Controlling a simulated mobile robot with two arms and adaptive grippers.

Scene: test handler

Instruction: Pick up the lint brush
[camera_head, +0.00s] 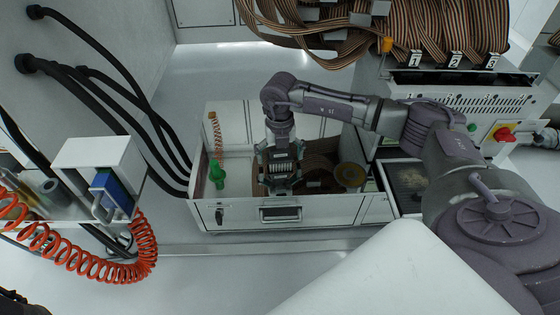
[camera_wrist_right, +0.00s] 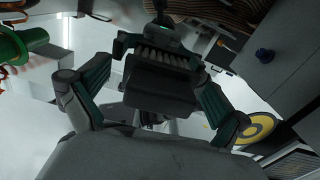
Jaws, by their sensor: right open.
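My right gripper (camera_head: 279,182) points down into the open white drawer (camera_head: 245,215) in the head view. Its green-padded fingers are apart, and it also shows in the right wrist view (camera_wrist_right: 158,62). A dark block with a row of pale bristles, which looks like the lint brush (camera_wrist_right: 165,60), shows between the fingers in the right wrist view. The head view has a ribbed pale-and-dark part at the same place, largely hidden by the gripper. Whether the fingers touch it, I cannot tell. My left gripper is not in view.
Drawer walls surround my gripper closely. Black hoses (camera_head: 105,110) and an orange coiled hose (camera_head: 145,255) are at left. Ribbon cables (camera_head: 440,30) hang above.

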